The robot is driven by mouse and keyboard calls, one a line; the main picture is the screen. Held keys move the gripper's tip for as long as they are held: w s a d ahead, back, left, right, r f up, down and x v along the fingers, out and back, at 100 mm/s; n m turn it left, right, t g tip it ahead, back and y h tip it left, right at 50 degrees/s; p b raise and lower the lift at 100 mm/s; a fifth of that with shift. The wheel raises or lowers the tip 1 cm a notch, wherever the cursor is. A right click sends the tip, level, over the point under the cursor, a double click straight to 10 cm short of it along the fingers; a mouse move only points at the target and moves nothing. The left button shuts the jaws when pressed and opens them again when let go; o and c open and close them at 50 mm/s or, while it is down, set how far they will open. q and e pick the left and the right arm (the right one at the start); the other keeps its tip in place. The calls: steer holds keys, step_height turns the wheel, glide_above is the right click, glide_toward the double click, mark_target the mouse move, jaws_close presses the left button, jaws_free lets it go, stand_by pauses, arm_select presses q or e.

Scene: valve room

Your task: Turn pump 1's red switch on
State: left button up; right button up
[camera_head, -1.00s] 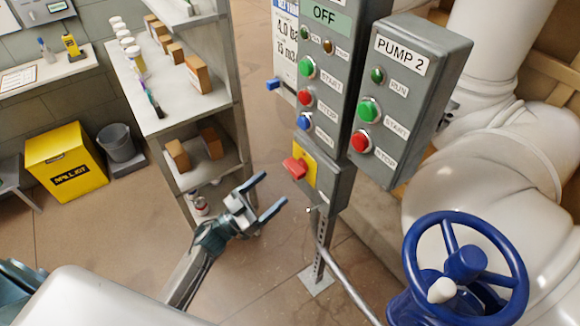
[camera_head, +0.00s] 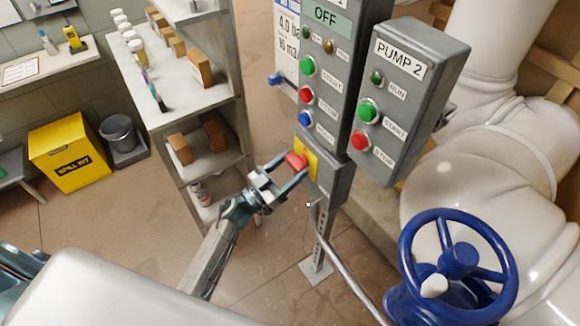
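The red switch (camera_head: 296,160) is a red handle on a yellow plate (camera_head: 311,158), on a small grey box (camera_head: 328,182) below the taller control box (camera_head: 332,100). The taller box has a green sign reading OFF (camera_head: 326,16); its top is cut off. My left gripper (camera_head: 289,170) is at the switch, with its fingers apart and the red handle between or just beyond the fingertips. I cannot tell whether they touch it. The handle is partly hidden by the fingers. My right gripper is not in view.
The PUMP 2 box (camera_head: 410,95), with green and red buttons, stands close to the right. A blue handwheel (camera_head: 407,262) and thick white pipes (camera_head: 485,155) are at the right. A shelf unit (camera_head: 205,100) and a yellow spill kit bin (camera_head: 68,157) stand at the left.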

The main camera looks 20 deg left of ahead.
arm_select(q)
steer(key=shift+c, duration=0.4)
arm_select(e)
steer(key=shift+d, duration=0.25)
